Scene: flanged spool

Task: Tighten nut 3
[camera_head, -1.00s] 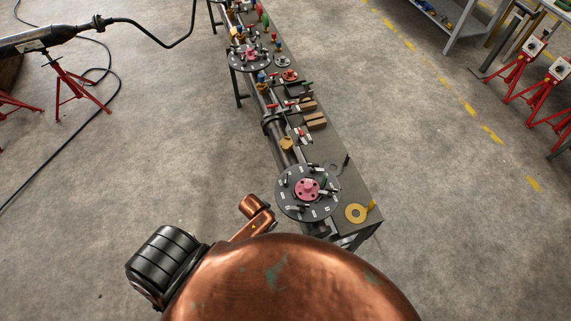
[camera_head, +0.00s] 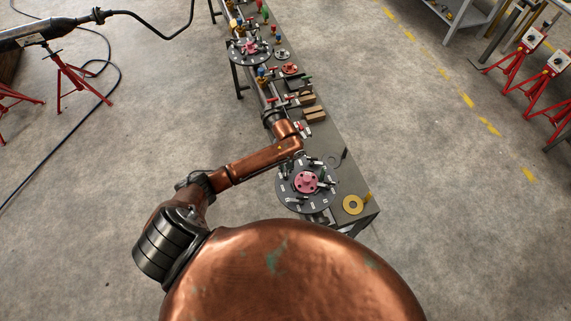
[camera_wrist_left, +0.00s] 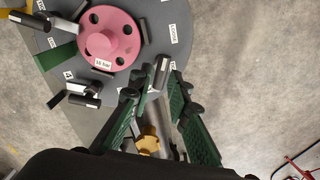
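The near flange (camera_head: 291,201) is a dark disc with a pink hub (camera_head: 307,182) and several studs with dark and grey nuts around it. In the left wrist view the flange (camera_wrist_left: 150,20) fills the top left, its pink hub (camera_wrist_left: 103,40) labelled "16 bar". The white tags are too small or angled to tell which nut is 3. My left gripper (camera_head: 300,154) is at the flange's far edge. In the wrist view its green-padded fingers (camera_wrist_left: 158,82) are apart, with a grey stud or nut (camera_wrist_left: 162,72) near the tips; I see no clear grip. My right gripper is not in view.
A long dark bench (camera_head: 333,137) carries the pipe, a second flange (camera_head: 237,56), wooden blocks (camera_head: 314,114) and a yellow ring (camera_head: 353,205). Red stands (camera_head: 72,79) are at left.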

